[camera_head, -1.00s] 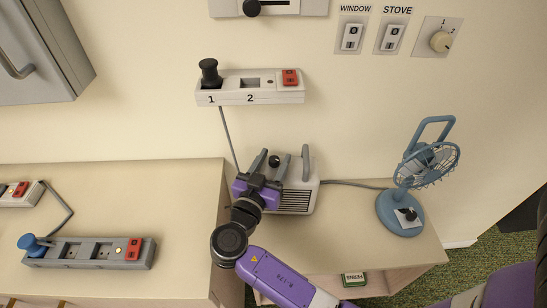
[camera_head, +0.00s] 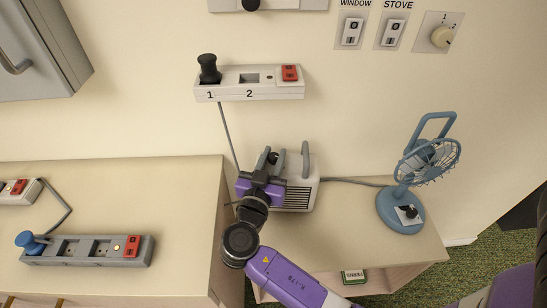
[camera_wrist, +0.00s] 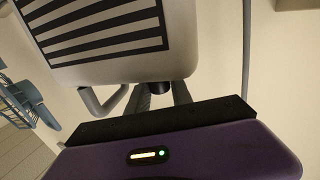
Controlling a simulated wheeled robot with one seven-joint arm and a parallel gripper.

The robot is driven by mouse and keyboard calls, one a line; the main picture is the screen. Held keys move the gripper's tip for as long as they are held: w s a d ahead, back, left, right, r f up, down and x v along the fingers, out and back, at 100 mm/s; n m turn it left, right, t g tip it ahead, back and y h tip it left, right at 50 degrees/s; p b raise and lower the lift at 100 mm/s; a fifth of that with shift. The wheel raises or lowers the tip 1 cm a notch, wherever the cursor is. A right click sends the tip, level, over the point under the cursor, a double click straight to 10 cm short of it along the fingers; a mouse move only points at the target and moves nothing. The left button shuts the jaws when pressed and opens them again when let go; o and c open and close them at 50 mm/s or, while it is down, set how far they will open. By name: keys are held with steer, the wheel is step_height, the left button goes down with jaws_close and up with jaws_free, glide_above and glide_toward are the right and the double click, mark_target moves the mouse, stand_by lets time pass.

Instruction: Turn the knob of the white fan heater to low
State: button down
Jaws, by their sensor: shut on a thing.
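The white fan heater (camera_head: 303,172) stands on the low shelf against the wall, with a dark front grille and a grey handle. It fills the top of the wrist view (camera_wrist: 185,40). Its dark knob (camera_head: 273,157) is on the top, near the left end; in the wrist view the knob (camera_wrist: 160,88) shows as a dark piece between the fingers. My gripper (camera_head: 268,157) is over the heater's left part, its fingers shut on the knob. The fingers hide most of the knob, so its setting cannot be read.
A blue desk fan (camera_head: 402,208) stands to the right on the same shelf. A white socket strip (camera_head: 222,92) with a black plug is on the wall above. A grey power strip (camera_head: 88,258) lies on the counter at left. The shelf before the heater is clear.

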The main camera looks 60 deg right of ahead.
mark_target(275, 162)
steer(key=n+t+y+b, duration=0.1)
steer(key=t, duration=0.1)
steer(key=n+t+y+b, duration=0.1)
steer(key=n+t, duration=0.1)
steer(key=shift+s+f, duration=0.15)
steer(key=shift+f, duration=0.05)
steer(key=shift+r+n+t+y, duration=0.2)
steer(key=shift+n+t+y, duration=1.5)
steer(key=shift+t, duration=0.4)
steer(key=shift+y, duration=0.3)
steer(key=c, duration=1.1)
jaws_free()
steer(key=shift+c, duration=0.2)
steer(key=b+v, duration=0.1)
steer(key=v, duration=0.1)
steer(key=b+v, duration=0.1)
steer(key=v, duration=0.1)
steer(key=b+v, duration=0.1)
steer(key=v, duration=0.1)
steer(key=shift+s+a+f, duration=0.15)
steer(key=shift+f, duration=0.1)
steer(key=shift+s+a+r, duration=0.15)
steer(key=shift+s+a, duration=0.25)
steer(key=shift+s, duration=0.1)
